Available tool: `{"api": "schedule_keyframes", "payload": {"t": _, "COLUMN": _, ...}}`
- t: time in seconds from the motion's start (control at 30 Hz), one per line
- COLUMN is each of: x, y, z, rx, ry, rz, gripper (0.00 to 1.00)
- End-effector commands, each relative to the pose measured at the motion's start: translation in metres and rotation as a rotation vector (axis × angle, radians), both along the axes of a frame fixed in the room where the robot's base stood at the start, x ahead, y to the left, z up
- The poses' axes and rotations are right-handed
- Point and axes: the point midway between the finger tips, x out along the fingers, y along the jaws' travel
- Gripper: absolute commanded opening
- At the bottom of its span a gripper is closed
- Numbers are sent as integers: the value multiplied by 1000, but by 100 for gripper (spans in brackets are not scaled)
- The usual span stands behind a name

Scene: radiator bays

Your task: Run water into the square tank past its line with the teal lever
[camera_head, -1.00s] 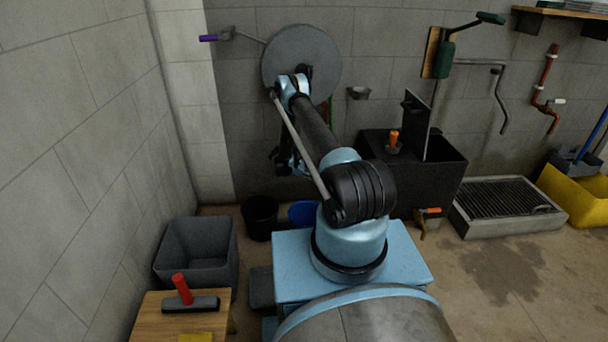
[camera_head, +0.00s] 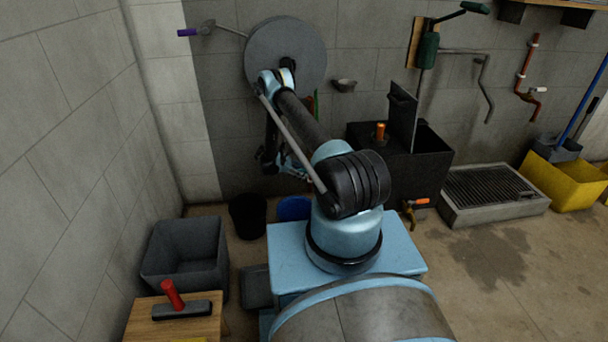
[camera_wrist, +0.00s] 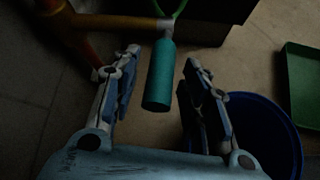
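A teal lever (camera_wrist: 160,80) with a rounded grip shows in the wrist view, joined to a yellow-brown pipe (camera_wrist: 118,22). My gripper (camera_wrist: 160,62) is open, with one finger on each side of the lever in the picture; I see no contact, and the depth between them is unclear. In the head view my gripper (camera_head: 283,165) is low by the back wall, partly hidden by my arm. A dark square-sided tank (camera_head: 436,160) stands to its right, an upright panel at its top. Its line and water level cannot be seen.
A blue bucket (camera_wrist: 262,130) is beside the right finger, and a green tray (camera_wrist: 302,85) lies beyond it. In the head view, a black bucket (camera_head: 248,216) and a grey bin (camera_head: 186,255) stand left. A floor grate (camera_head: 490,190) lies right, with bare floor before it.

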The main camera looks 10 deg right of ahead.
Motion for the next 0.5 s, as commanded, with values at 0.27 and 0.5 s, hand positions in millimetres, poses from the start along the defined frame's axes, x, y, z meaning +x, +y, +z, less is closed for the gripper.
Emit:
{"api": "schedule_keyframes", "payload": {"t": 0.27, "x": 0, "y": 4, "z": 3, "rx": 1, "ry": 0, "rz": 0, "gripper": 41}}
{"api": "schedule_keyframes", "payload": {"t": 0.5, "x": -4, "y": 31, "z": 24, "rx": 0, "ry": 0, "rz": 3, "gripper": 41}}
